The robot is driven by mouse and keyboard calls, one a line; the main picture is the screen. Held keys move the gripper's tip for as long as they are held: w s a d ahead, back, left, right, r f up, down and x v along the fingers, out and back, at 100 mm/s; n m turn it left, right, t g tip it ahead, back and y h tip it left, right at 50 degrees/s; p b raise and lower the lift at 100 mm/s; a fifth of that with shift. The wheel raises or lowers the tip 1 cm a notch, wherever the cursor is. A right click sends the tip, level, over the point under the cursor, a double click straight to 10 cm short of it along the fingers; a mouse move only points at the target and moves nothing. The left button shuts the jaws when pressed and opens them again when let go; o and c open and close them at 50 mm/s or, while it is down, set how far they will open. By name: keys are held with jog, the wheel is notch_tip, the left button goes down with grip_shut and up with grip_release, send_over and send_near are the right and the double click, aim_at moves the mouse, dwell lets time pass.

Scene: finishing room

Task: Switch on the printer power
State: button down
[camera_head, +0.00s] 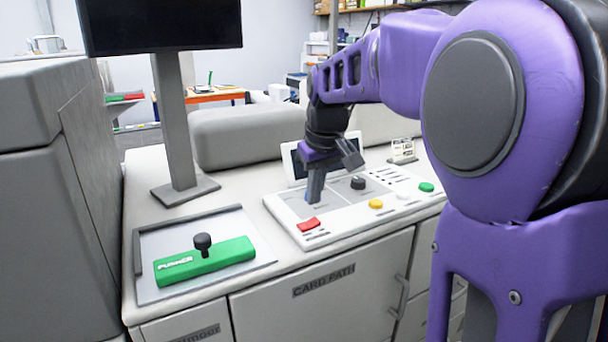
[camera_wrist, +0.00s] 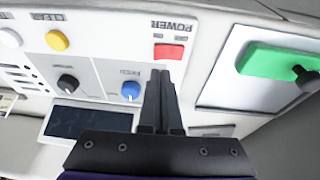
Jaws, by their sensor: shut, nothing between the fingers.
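The printer's control panel (camera_head: 338,222) lies on the white cabinet top. Its red power switch (camera_head: 308,225) is at the panel's near left corner. In the wrist view the red switch (camera_wrist: 169,52) sits beside the label "POWER", upside down. My gripper (camera_head: 314,190) is shut and empty, pointing down over the left part of the panel, just behind the red switch. In the wrist view my fingertips (camera_wrist: 160,74) are together just below the red switch in the picture; I cannot tell whether they touch the panel. A blue knob (camera_wrist: 131,90) is close beside my fingers.
A green pusher block (camera_head: 205,262) with a black knob lies on a grey plate to the left. A monitor stand (camera_head: 178,130) rises behind it. A yellow button (camera_head: 376,204), black knob (camera_head: 358,183) and green button (camera_head: 426,187) are on the panel, with a small screen behind.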

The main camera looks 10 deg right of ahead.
aim_at(315, 220)
jog(key=shift+d+f, duration=0.2)
jog(key=shift+f, duration=1.7)
jog(key=shift+d+f, duration=0.15)
jog(key=shift+f, duration=0.2)
jog(key=shift+s+a+r, duration=0.15)
jog(key=shift+a+r, duration=0.1)
jog(key=shift+a, duration=0.5)
jog(key=shift+r, duration=0.15)
